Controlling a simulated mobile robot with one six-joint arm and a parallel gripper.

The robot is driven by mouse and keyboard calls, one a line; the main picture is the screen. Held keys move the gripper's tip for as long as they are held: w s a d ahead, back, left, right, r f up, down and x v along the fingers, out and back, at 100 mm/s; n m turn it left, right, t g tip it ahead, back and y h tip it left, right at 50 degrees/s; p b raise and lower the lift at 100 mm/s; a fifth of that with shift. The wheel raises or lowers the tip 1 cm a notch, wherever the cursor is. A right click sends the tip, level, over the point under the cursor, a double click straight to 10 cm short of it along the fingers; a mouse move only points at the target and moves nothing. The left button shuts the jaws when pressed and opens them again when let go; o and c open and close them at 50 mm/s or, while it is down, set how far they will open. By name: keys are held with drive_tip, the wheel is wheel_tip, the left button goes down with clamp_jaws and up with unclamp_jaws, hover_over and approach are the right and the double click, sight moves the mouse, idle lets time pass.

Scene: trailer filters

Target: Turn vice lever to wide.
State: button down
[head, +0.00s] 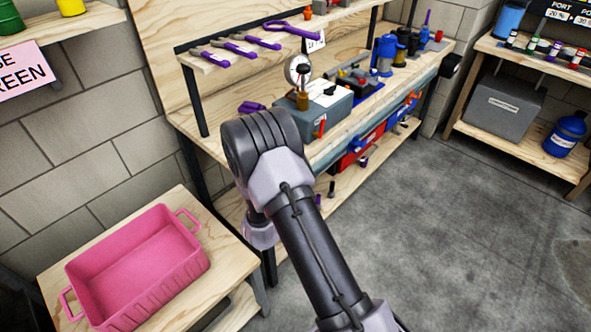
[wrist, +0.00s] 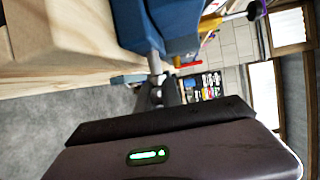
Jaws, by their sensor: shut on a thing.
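In the wrist view, a blue vice body (wrist: 172,25) fills the top middle, beside the bench's pale wooden edge (wrist: 60,35). A silver metal lever part (wrist: 155,64) reaches down from it towards my gripper (wrist: 158,93). My dark fingers are closed around the lever's near end, which they mostly cover. The lever's full length and its end stop are hidden. In the head view, my arm covers the gripper and the lever.
The wooden workbench (head: 225,150) carries a grey-blue box (head: 328,115) and several tools. A pink tray (head: 135,262) stands on a low table at the lower left. A shelf unit (head: 500,128) stands at the right. The grey floor (head: 430,230) is clear.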

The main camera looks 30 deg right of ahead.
drive_tip(key=shift+t+h, duration=0.3)
drive_tip(key=shift+h, duration=0.2)
drive_tip(key=shift+r+n, duration=0.1)
drive_tip(key=shift+n, duration=0.2)
drive_tip(key=c, duration=1.5)
unclamp_jaws()
drive_tip(key=p+v, duration=0.3)
drive_tip(key=v, duration=1.4)
drive_tip(key=shift+s+a+f, duration=0.1)
drive_tip(key=shift+s+f, duration=0.05)
drive_tip(key=shift+f, duration=0.1)
